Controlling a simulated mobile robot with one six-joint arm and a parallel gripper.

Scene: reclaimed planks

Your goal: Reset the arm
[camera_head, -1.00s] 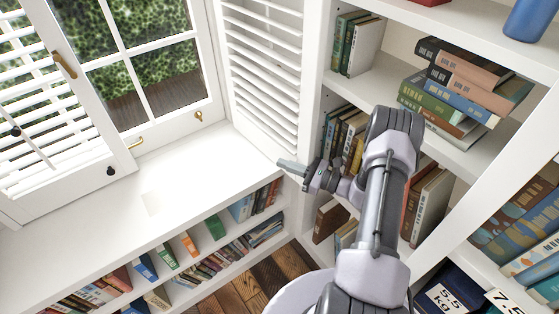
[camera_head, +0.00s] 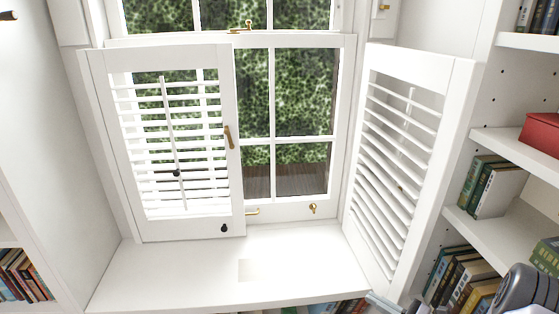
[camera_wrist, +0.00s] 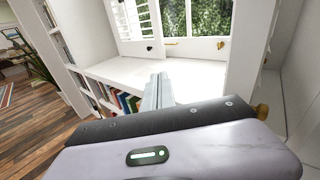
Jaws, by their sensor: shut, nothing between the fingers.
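My gripper (camera_wrist: 159,92) is shut and empty in the wrist view, its fingers together and pointing ahead above the white window seat (camera_wrist: 125,68). In the head view my arm shows only at the lower right corner, and the gripper's fingertips (camera_head: 378,301) just reach into the picture at the bottom edge, by the right end of the window seat (camera_head: 290,253). The rest of the arm is cut off there.
The left shutter (camera_head: 238,170) covers half the window; the right shutter (camera_head: 447,130) stands swung out near my arm. Bookshelves (camera_head: 520,145) rise at the right. The window seat's top is clear. Wooden floor (camera_wrist: 35,135) is open at the left in the wrist view.

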